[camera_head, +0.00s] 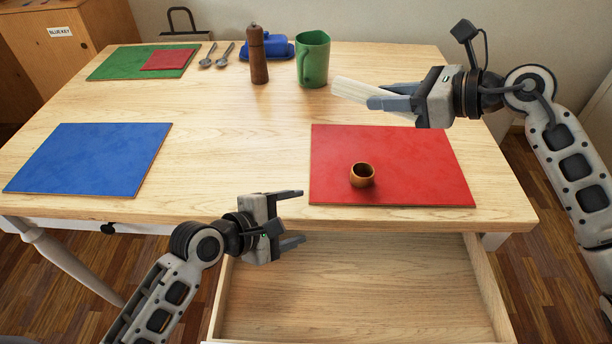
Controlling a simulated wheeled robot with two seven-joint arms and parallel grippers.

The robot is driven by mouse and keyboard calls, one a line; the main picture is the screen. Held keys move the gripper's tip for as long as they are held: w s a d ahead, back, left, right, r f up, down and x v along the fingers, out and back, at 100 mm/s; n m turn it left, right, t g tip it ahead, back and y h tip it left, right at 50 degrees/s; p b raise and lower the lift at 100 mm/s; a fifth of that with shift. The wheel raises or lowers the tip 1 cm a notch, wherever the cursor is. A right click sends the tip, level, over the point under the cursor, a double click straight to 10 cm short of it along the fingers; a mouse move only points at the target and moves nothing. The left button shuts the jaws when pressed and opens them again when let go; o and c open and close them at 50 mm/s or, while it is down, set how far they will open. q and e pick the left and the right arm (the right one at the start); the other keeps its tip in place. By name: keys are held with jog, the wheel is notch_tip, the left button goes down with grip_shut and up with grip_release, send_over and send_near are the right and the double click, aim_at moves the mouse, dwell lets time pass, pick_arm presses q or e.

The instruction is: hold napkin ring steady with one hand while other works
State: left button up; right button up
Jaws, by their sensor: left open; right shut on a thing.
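The napkin ring (362,175) is a small brown ring, standing on the red placemat (430,160) near the table's front edge. My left gripper (298,216) is open and empty, left of the ring and apart from it, over the table's front edge and the drawer. My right gripper (385,100) is shut on a pale cream, folded napkin-like thing (352,90). It holds this above the table, behind the red mat and apart from the ring. Part of the held thing is hidden by the gripper fingers.
An open, empty drawer (360,290) juts out below the front edge. A blue placemat (90,158) lies at left, a green mat (115,65) with a small red cloth (170,60) behind it.

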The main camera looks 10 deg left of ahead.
aim_at(353, 183)
pick_arm(q)
jog(key=w+r+n, duration=0.1)
jog(key=n, duration=0.1)
jog(key=w+d+r+n+h, duration=0.1)
jog(key=r+n, duration=0.1)
jog(key=n, duration=0.1)
jog(key=w+r+n+h, duration=0.1)
jog(key=w+r+n, duration=0.1)
jog(key=shift+d+r+g, duration=0.15)
jog(key=shift+r+g, duration=0.05)
jog(key=shift+g, duration=0.2)
jog(key=shift+w+d+r+n+h, duration=0.2)
jog(key=shift+r+n+h, duration=0.25)
jog(key=shift+n, duration=0.35)
jog(key=x, duration=1.1)
jog(key=shift+w+d+f, duration=0.15)
jog(key=shift+w+d, duration=0.1)
jog(key=shift+w, duration=0.05)
jog(key=c, duration=1.1)
jog(key=shift+o, duration=0.2)
